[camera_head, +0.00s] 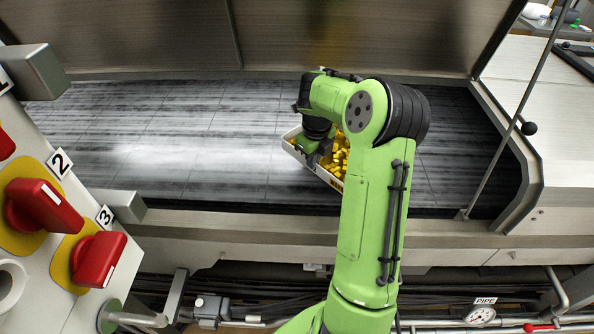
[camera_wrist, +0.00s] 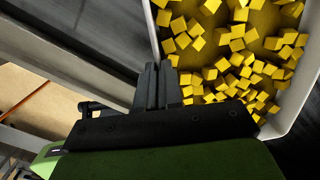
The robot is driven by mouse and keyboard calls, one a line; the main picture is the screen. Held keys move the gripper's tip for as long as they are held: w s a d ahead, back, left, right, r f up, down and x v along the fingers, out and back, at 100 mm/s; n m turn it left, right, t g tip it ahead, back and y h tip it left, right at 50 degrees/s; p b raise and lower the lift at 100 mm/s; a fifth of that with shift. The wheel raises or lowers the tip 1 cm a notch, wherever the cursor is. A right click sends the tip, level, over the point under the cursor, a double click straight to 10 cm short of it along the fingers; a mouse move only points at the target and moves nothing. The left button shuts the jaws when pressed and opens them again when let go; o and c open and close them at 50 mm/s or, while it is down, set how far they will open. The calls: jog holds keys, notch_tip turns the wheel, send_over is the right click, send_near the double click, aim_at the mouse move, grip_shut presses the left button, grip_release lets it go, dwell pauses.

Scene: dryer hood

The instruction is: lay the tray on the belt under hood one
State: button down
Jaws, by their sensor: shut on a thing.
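The tray (camera_head: 328,178) is white-walled and holds many small yellow cubes (camera_head: 341,158). In the head view it is over the dark belt (camera_head: 180,150), right of the middle, partly hidden by my green arm. In the wrist view the tray's pale wall (camera_wrist: 290,127) and cubes (camera_wrist: 225,50) fill the upper right. My gripper (camera_wrist: 157,72) is shut on the tray's near-left wall; it also shows in the head view (camera_head: 310,143). I cannot tell whether the tray touches the belt or hangs just above it. The metal hood panel (camera_head: 350,35) is behind the belt.
A control panel with red knobs (camera_head: 98,258) marked 2 and 3 stands at the left. A metal ledge (camera_head: 230,228) runs along the belt's front. The belt left of the tray is bare.

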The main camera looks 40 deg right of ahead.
aim_at(313, 172)
notch_tip(313, 172, down, 6)
jog(key=shift+d+f, duration=0.1)
jog(key=shift+f, duration=0.05)
jog(key=shift+f+b, duration=0.2)
jog(key=shift+b, duration=0.1)
jog(key=c, duration=1.3)
grip_release()
